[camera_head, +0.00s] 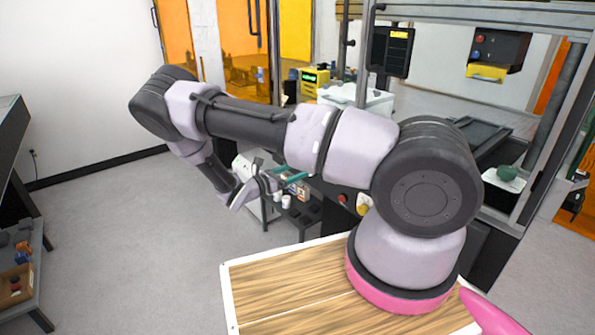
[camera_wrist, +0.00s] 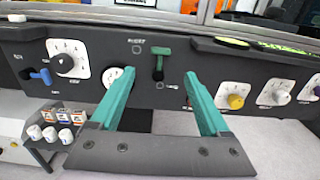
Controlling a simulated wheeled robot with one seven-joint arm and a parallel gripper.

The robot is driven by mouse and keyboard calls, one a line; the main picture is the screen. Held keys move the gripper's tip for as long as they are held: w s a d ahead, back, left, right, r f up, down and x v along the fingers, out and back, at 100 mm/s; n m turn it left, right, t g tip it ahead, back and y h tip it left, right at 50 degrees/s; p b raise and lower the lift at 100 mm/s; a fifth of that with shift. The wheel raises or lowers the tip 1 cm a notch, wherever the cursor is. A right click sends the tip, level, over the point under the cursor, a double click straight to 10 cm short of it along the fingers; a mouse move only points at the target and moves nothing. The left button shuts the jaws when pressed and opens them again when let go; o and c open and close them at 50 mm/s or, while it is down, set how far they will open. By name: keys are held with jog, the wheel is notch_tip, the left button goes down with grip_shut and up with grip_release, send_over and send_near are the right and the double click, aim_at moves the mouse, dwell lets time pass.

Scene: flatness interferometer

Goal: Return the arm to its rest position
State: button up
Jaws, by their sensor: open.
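My gripper (camera_wrist: 160,79) is open in the wrist view, its two teal fingers apart with nothing between them. It faces a dark control panel (camera_wrist: 210,62). A green lever (camera_wrist: 158,60) on the panel shows between and beyond the fingertips; I see no contact with it. In the head view my arm reaches left from its pink base, bends at the elbow, and comes back toward the middle. There my gripper (camera_head: 286,175) is small and partly hidden beside the equipment.
The panel also carries a black knob (camera_wrist: 65,62), a blue lever (camera_wrist: 41,76) and a yellow knob (camera_wrist: 236,101). A small side table (camera_head: 297,213) holds boxes and white cylinders (camera_wrist: 50,134). A dark rack (camera_head: 22,250) stands far left. Open floor (camera_head: 120,240) lies between.

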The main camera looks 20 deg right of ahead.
jog(key=shift+r, duration=0.1)
jog(key=s+a+r+m+y, duration=0.1)
jog(key=s+r+m+y, duration=0.5)
jog(key=r, duration=0.8)
jog(key=s+r+m+y, duration=0.6)
jog(key=s+r+m, duration=0.5)
jog(key=r, duration=0.3)
jog(key=s+a+r+m+t+y, duration=0.1)
jog(key=s+r+m+y, duration=0.6)
jog(key=r, duration=0.8)
jog(key=s+m, duration=0.2)
jog(key=s, duration=0.2)
jog(key=shift+a, duration=0.35)
